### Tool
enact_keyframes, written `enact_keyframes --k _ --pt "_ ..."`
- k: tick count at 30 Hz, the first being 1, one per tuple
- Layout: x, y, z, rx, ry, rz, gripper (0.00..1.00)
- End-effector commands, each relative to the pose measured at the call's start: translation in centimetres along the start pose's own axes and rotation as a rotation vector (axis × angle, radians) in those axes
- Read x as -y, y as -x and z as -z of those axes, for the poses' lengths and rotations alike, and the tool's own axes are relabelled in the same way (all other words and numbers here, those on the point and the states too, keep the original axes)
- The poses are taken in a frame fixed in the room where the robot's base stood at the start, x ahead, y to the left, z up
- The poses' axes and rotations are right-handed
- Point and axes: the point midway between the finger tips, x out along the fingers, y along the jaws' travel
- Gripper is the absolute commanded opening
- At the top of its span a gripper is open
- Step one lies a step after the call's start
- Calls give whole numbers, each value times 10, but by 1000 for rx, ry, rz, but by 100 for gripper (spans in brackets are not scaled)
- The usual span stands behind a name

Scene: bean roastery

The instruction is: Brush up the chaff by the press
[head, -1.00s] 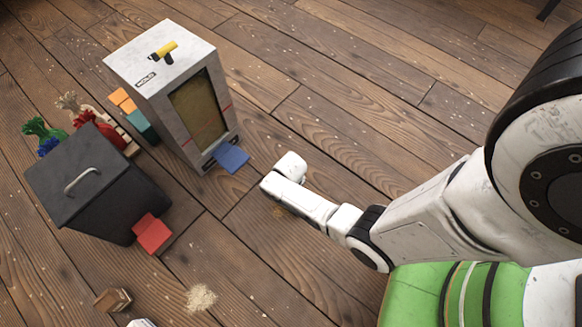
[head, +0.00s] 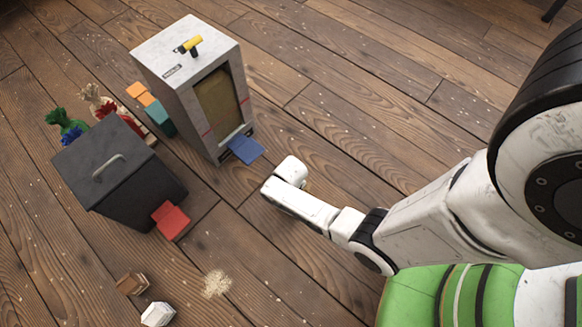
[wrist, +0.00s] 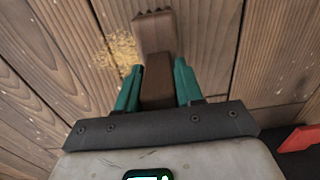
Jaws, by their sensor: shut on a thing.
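My gripper (wrist: 158,85) has teal fingers and is shut on a brown block-like thing (wrist: 157,32), perhaps a brush; its far end reaches out past the fingertips. A patch of golden chaff (wrist: 118,50) lies on the planks just left of that end in the wrist view. A pale chaff heap (head: 217,284) lies on the floor at the lower middle left. A tall whitish cabinet (head: 180,85), maybe the press, has a yellow handle on top and a blue flap (head: 247,150) near my wrist.
A black lidded bin (head: 110,165) with a red pedal (head: 171,220) stands left of my arm. Coloured blocks (head: 157,115) and tied sacks (head: 65,125) stand behind it. A brown block (head: 132,283) and a white one (head: 158,314) lie lower left.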

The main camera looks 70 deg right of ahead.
Motion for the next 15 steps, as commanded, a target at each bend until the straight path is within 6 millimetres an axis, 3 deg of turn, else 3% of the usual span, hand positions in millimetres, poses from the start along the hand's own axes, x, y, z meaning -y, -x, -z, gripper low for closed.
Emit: enact_keyframes --k 1,15 --pt "0 19 0 -5 0 0 0" --pt "2 59 4 -2 3 0 0"
